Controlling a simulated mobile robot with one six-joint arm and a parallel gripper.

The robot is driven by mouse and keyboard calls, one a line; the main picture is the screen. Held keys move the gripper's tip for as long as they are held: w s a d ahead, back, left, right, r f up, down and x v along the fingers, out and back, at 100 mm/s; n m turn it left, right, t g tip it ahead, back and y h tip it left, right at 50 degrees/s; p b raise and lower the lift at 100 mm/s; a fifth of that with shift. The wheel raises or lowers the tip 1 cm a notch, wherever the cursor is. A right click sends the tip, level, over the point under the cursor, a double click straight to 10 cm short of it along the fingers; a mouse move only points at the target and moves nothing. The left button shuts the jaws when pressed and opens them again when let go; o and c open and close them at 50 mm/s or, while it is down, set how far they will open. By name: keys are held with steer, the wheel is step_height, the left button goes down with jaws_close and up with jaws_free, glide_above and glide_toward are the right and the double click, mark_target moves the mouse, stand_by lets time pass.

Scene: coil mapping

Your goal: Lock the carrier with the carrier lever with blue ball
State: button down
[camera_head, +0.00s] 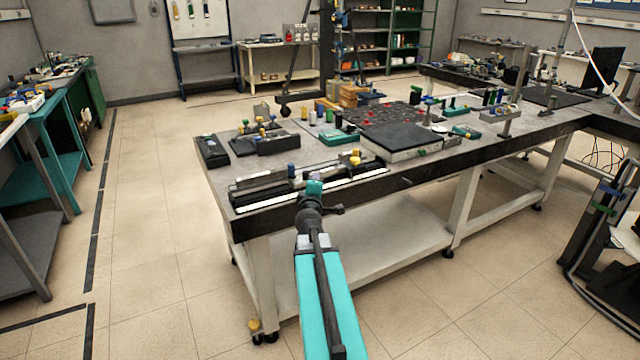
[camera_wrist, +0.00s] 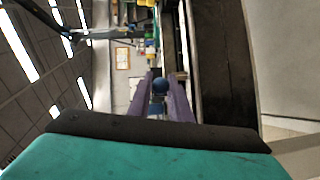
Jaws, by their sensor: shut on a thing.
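The blue ball (camera_wrist: 160,86) of the carrier lever shows in the wrist view between the two purple fingers of my gripper (camera_wrist: 161,80). My gripper is shut on it. In the head view my teal arm reaches to the front edge of the workbench, and my gripper (camera_head: 313,188) is at the long metal rail (camera_head: 262,186) there. My wrist hides part of the rail and most of what the fingers hold. I cannot tell the lever's angle or whether the carrier is locked.
The workbench (camera_head: 215,163) has black blocks (camera_head: 278,144) at its left end. A dark flat plate (camera_head: 401,138) lies right of the rail, with a yellow knob (camera_head: 356,153) near it. Small coloured parts stand behind. The floor (camera_head: 160,250) left of the bench is clear.

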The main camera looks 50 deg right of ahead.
steer(key=shift+s+d, duration=0.1)
steer(key=shift+s, duration=0.1)
steer(key=c, duration=1.8)
jaws_free()
steer(key=shift+s+r, duration=0.1)
steer(key=shift+r, duration=0.05)
steer(key=shift+a, duration=0.25)
